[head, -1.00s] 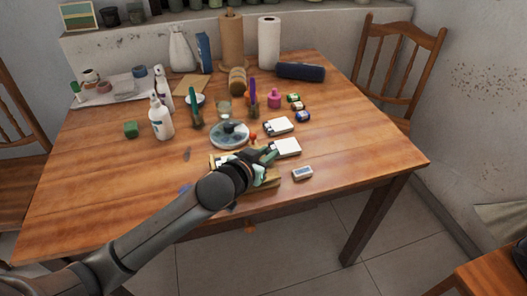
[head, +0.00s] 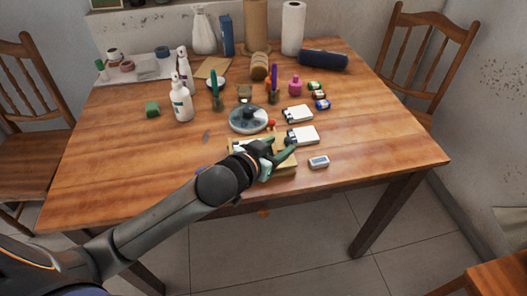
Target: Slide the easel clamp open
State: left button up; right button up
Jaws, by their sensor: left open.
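A light wooden piece, seemingly the easel (head: 286,172), lies low near the front edge of the table. My left arm comes in from the lower left, and my left gripper (head: 284,157) is over this piece with its green-grey fingers apart. The gripper and wrist cover much of the wood. I cannot make out the clamp or tell whether a finger touches it. My right gripper is out of view.
The wooden table (head: 130,190) has free room at front left and right. White boxes (head: 302,135) and a small grey-white block (head: 319,162) lie close to the gripper. A round glass dish (head: 248,118) is behind it. Bottles (head: 181,102) and paper rolls (head: 292,28) stand farther back.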

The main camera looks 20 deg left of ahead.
pick_arm(q)
jog(key=v, duration=0.7)
jog(key=shift+s+r+p, duration=0.2)
jog(key=shift+s+p, duration=0.15)
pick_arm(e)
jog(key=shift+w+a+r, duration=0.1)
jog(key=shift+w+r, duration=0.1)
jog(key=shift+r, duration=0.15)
pick_arm(q)
jog(key=shift+s+a, duration=0.1)
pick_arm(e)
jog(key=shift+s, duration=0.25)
